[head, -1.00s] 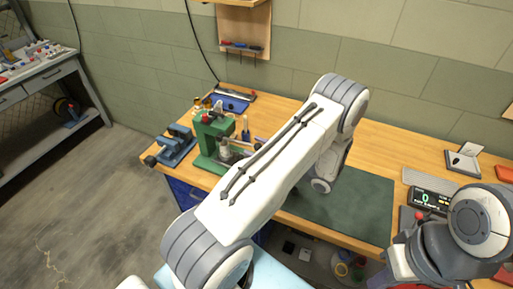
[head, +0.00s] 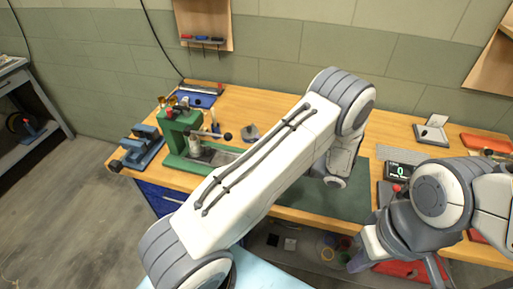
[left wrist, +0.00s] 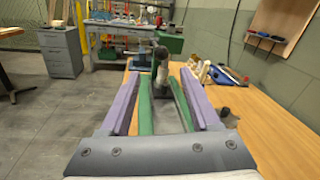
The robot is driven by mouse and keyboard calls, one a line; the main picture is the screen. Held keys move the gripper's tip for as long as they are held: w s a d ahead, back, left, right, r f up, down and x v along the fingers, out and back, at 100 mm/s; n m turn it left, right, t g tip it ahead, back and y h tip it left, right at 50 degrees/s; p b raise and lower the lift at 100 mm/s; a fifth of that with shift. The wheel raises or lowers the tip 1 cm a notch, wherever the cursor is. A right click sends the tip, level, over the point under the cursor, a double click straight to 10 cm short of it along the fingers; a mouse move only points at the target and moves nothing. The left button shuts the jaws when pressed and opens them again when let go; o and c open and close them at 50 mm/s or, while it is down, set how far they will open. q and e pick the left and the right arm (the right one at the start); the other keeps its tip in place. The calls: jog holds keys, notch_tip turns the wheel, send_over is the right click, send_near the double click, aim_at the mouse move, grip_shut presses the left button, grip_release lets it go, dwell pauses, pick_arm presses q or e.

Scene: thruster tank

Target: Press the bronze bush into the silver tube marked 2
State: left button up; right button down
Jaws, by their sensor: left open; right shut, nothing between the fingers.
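The green press (head: 180,140) stands at the left of the bench, with its grey ram and black-knobbed lever. In the left wrist view its ram (left wrist: 161,68) shows beyond and between my fingers. My left gripper (left wrist: 158,82) is open with nothing between its purple fingers; in the head view my white arm link hides it. My right gripper (head: 359,261) hangs low at the bench's front edge, its fingers partly hidden, shut and empty. Small yellowish parts (left wrist: 200,71) lie beyond the press; I cannot tell the bronze bush or the tube marked 2 among them.
A blue vise (head: 142,147) sits at the bench's left end. A green mat (head: 362,205) covers the middle. A display reading 0 (head: 400,171) and a red tray (head: 482,144) are at the right.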

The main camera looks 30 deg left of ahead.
pick_arm(q)
jog(key=s+d+r+n+g+h, duration=0.1)
jog(key=s+d+r+n+h, duration=0.2)
jog(key=s+d+h, duration=0.3)
jog(key=shift+s+r, duration=0.7)
jog(key=shift+r, duration=0.05)
jog(key=s+d+r+n+t+h, duration=0.1)
jog(key=s+d+h, duration=0.3)
jog(key=d, duration=0.1)
jog(key=s+d+r+n+h, duration=0.1)
jog(key=s+d+r+h, duration=0.1)
jog(key=s+d+h, duration=0.2)
jog(key=s+d+r+n+t+h, duration=0.1)
jog(key=s+d+h, duration=0.3)
jog(key=s+d, duration=0.2)
jog(key=shift+s+d+r+n+t+h, duration=0.2)
jog(key=shift+s+d+n+t+h, duration=0.1)
jog(key=shift+n, duration=0.1)
jog(key=shift+c, duration=0.3)
jog(key=shift+s+d, duration=0.1)
jog(key=shift+d, duration=0.05)
jog(key=c, duration=0.5)
grip_shut()
jog(key=shift+d+r, duration=0.1)
